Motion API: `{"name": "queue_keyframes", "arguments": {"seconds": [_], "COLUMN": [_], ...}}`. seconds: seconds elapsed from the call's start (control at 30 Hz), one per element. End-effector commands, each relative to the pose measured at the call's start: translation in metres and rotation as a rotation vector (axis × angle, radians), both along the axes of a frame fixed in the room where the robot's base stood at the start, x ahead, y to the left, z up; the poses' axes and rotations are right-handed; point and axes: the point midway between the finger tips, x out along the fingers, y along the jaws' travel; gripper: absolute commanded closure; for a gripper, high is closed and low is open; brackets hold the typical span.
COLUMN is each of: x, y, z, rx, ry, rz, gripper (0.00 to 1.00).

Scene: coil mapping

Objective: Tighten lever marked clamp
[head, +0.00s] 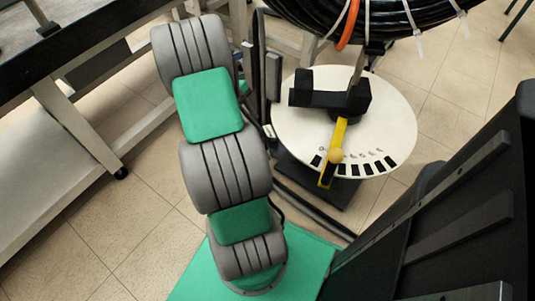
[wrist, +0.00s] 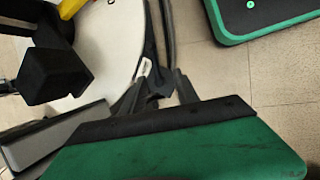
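Small dark lettering and a row of black marks run along the disc's near edge; I cannot read the word clamp. In the wrist view a piece of the yellow lever (wrist: 70,8) shows at the top left, above the white disc (wrist: 108,45). My gripper (wrist: 160,92) shows there with its two dark fingers apart and nothing clearly between them. It is beside the disc's edge, away from the lever. In the head view my arm hides much of it.
A black block-shaped bracket (head: 330,88) stands on the disc, also large in the wrist view (wrist: 52,75). A black cable coil (head: 400,15) with white ties hangs above. A dark panel (head: 450,215) stands at right. A bench frame (head: 75,125) is at left. Tiled floor lies between.

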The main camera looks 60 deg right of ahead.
Motion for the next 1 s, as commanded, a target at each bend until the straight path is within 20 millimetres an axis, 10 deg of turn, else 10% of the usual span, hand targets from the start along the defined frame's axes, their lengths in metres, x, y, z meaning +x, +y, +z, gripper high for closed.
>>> {"name": "queue_keyframes", "arguments": {"seconds": [0.03, 0.5, 1.0], "x": [-0.013, -0.054, -0.059], "y": [-0.011, -0.029, -0.031], "z": [-0.028, -0.097, -0.106], "rx": [0.011, 0.025, 0.024], "ry": [0.024, 0.053, 0.05], "rz": [-0.01, -0.013, -0.011], "gripper": [0.63, 0.63, 0.73]}}
